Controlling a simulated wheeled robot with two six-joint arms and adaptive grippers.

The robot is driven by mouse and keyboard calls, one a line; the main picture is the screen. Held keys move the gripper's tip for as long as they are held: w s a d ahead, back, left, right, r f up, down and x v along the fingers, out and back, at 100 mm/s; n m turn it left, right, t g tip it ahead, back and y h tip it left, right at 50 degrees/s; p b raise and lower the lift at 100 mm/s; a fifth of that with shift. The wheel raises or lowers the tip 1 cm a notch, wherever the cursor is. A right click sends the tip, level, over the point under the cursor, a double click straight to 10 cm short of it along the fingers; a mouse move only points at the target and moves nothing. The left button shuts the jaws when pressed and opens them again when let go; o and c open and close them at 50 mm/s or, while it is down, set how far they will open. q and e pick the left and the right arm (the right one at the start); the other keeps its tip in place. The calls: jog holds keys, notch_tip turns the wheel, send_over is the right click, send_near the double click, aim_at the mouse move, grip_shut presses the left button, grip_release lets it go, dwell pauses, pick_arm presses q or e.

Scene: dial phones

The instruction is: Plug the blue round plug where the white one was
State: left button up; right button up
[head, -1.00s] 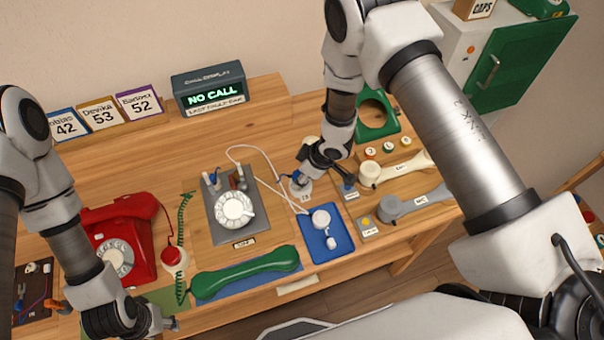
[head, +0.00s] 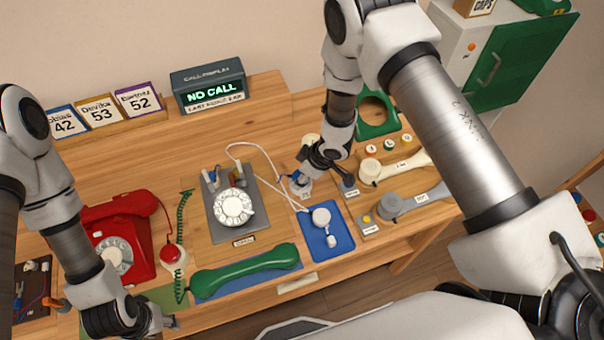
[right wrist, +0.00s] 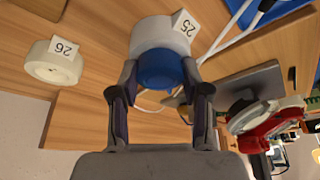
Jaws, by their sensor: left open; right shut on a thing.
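My right gripper (right wrist: 160,100) is shut on the blue round plug (right wrist: 160,70). In the right wrist view the plug is up against a white round block (right wrist: 162,36) with a 25 tag; I cannot tell whether it is seated in it. The head view shows this gripper (head: 303,177) low over the same block, hiding much of the plug. A white round piece (head: 320,216) and a smaller white one (head: 332,241) are on the blue tray (head: 345,246), with a white cord leading to the tray. My left gripper (head: 170,323) is open and empty at the front left.
Another white round block (right wrist: 52,66) carries a 26 tag. A grey dial unit (head: 234,208) stands to the left of the block, a green handset (head: 245,271) in front, and a red phone (head: 115,240) farther left. Cream and grey handsets (head: 415,201) lie to the right.

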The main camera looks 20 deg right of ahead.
jog(key=o, duration=1.1)
jog(key=v, duration=1.2)
